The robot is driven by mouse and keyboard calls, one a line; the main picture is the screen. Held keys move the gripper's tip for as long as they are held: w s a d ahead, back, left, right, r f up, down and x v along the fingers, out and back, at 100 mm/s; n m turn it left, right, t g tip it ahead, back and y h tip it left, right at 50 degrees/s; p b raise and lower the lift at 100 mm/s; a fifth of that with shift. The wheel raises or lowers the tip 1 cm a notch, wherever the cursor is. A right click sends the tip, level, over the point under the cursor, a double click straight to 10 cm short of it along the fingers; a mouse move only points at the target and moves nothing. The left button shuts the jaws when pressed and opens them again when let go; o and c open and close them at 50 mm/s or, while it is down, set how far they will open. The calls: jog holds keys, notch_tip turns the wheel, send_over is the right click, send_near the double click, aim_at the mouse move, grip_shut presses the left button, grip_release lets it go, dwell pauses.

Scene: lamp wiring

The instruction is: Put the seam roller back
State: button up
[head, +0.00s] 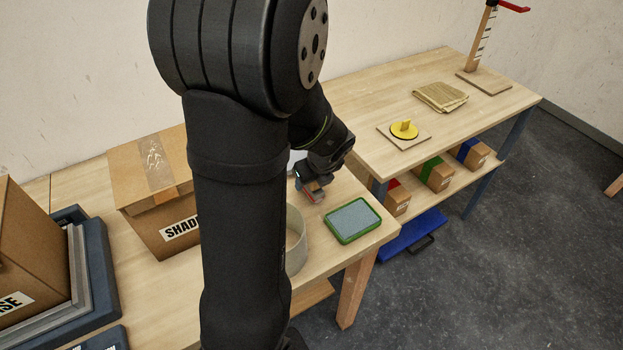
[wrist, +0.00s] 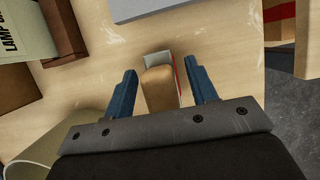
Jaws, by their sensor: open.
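A tan, rounded handle-like piece (wrist: 158,90), probably the seam roller, lies between the fingers of my gripper (wrist: 158,68) in the wrist view. A pale grey-white piece with a red edge adjoins its far end and right side; I cannot tell whether this is part of the roller or its holder. My gripper (head: 311,192) is open, with gaps showing on both sides of the tan piece. In the head view it is low over the near table, behind my arm, with a small bit of red at the fingers. The roller's shape is mostly hidden there.
A green-rimmed tray with a grey pad (head: 353,221) lies at the table's right corner. A beige ring (head: 297,240) stands left of it, partly behind my arm. A cardboard box (head: 150,190) stands farther left. A second table (head: 370,90) stands to the right.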

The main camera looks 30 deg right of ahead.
jog(key=v, duration=1.2)
jog(key=shift+w, duration=0.1)
jog(key=x, duration=1.2)
jog(key=shift+f, duration=0.2)
jog(key=shift+r, duration=1.25)
